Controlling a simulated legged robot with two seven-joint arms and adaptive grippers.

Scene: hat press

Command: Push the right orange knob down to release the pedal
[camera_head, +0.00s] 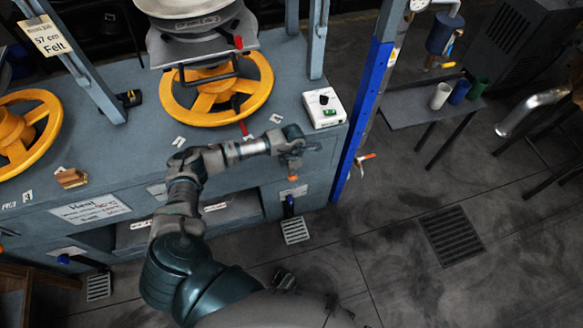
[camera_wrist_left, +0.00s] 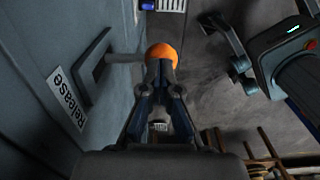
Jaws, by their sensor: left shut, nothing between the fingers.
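The right orange knob (camera_head: 293,178) shows as a small orange spot under my left gripper (camera_head: 292,160), at the front right of the blue-grey press bench. In the left wrist view the knob (camera_wrist_left: 162,53) is a round orange ball on a grey rod out of a dark slot plate (camera_wrist_left: 95,66) beside a "Release" label (camera_wrist_left: 67,99). My left gripper (camera_wrist_left: 160,70) is shut and empty, its tips right at the ball. I cannot tell whether they touch it. My right gripper is not seen.
The bench (camera_head: 135,143) carries a yellow handwheel (camera_head: 254,105) and a white control box (camera_head: 323,107). A blue post (camera_head: 363,115) stands just right of the gripper. A small table (camera_head: 408,106) with cups is farther right. The floor at lower right is open.

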